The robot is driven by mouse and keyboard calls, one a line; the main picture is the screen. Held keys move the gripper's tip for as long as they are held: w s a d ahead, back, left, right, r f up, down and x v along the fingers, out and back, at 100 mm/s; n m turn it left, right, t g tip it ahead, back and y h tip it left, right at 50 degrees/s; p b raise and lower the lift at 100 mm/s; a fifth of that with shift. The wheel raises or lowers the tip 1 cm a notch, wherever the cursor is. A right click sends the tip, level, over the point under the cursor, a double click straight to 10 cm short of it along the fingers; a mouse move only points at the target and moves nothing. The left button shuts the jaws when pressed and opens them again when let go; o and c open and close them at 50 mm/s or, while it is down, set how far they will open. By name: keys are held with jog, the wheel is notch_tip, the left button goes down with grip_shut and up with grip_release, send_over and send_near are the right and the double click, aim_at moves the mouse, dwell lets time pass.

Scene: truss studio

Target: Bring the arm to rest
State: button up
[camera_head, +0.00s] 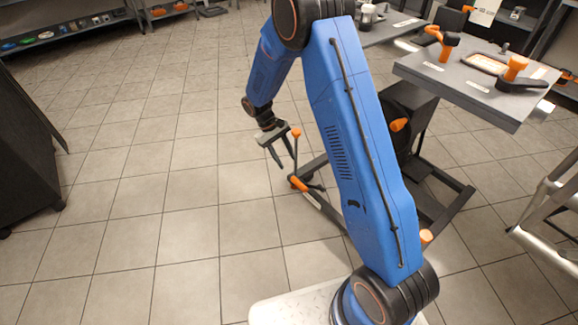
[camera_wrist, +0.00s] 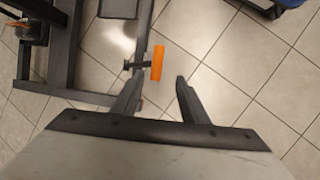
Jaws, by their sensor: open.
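My blue arm rises from its base at the bottom right of the head view and bends over so its end points down. My gripper (camera_head: 277,161) hangs above the tiled floor near the middle of that view. Its two dark fingers are apart, with nothing between them. In the wrist view my gripper (camera_wrist: 158,88) also shows open and empty. An orange handle (camera_wrist: 158,62) appears beyond the fingertips there. In the head view an orange-tipped lever (camera_head: 295,133) stands close beside the gripper; I cannot tell whether they touch.
A grey-topped table (camera_head: 470,78) with orange-handled clamps stands at the right on a dark frame (camera_head: 430,215). A metal rail structure (camera_head: 548,205) is at the right edge. A dark cabinet (camera_head: 25,150) stands at the left. Shelves line the back. The tiled floor (camera_head: 150,190) left of centre is clear.

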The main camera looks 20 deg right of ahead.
jog(key=shift+w+a+r, duration=0.15)
jog(key=shift+r, duration=0.25)
jog(key=s+d+r+m+t+y, duration=0.15)
jog(key=s+r, duration=0.25)
jog(key=r, duration=0.4)
jog(key=s+d+r+t, duration=0.1)
jog(key=s+d+r, duration=0.1)
jog(key=s+r, duration=0.45)
jog(key=s+d+r+m+t+y, duration=0.1)
jog(key=s+d+r, duration=0.15)
jog(key=r, duration=0.65)
jog(key=s+d+r+t, duration=0.1)
jog(key=s+r, duration=0.3)
jog(key=s, duration=0.8)
jog(key=s+d+r+m+t+y, duration=0.1)
jog(key=s+r+t, duration=0.2)
jog(key=s, duration=1)
jog(key=shift+r+t, duration=0.35)
jog(key=shift+r, duration=0.6)
jog(key=shift+m, duration=0.25)
